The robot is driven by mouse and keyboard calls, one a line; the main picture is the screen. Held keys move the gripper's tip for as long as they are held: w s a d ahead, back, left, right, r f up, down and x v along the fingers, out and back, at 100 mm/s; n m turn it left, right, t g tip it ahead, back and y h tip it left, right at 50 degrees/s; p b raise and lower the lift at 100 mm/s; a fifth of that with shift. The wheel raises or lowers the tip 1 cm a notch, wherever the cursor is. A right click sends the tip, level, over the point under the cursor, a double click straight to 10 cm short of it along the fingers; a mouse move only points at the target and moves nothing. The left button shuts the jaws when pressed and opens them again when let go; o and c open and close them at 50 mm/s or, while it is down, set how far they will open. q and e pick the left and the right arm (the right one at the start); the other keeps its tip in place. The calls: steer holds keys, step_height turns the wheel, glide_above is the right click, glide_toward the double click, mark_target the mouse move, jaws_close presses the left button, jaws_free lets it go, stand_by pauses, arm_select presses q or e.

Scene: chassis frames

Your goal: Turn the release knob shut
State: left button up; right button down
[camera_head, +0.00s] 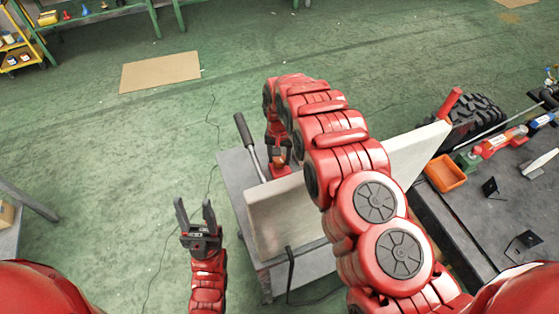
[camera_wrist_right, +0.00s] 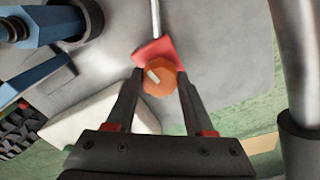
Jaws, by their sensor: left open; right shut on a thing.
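The release knob (camera_wrist_right: 158,83) is a small orange, faceted knob with a pale mark on its face, in front of a red bracket (camera_wrist_right: 155,50) in the right wrist view. My right gripper (camera_wrist_right: 160,75) has one finger on each side of the knob and is shut on it. In the head view my right arm reaches over a pale beam to a small red device (camera_head: 280,168); the knob cannot be made out there. My left gripper (camera_head: 195,212) is open and empty, left of the grey stand.
The grey stand (camera_head: 232,172) carries the red device and a black-handled lever (camera_head: 246,132). A pale beam (camera_head: 270,220) crosses it close to my right arm. At right, a dark bench (camera_head: 500,215) holds an orange bin (camera_head: 445,174) and tools. Green floor (camera_head: 100,160) at left is mostly clear.

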steer(key=shift+f+m+b, duration=0.1)
steer(key=shift+m+b, duration=0.45)
steer(key=shift+m, duration=0.55)
steer(key=shift+c, duration=1.4)
jaws_free()
steer(key=shift+r, duration=0.2)
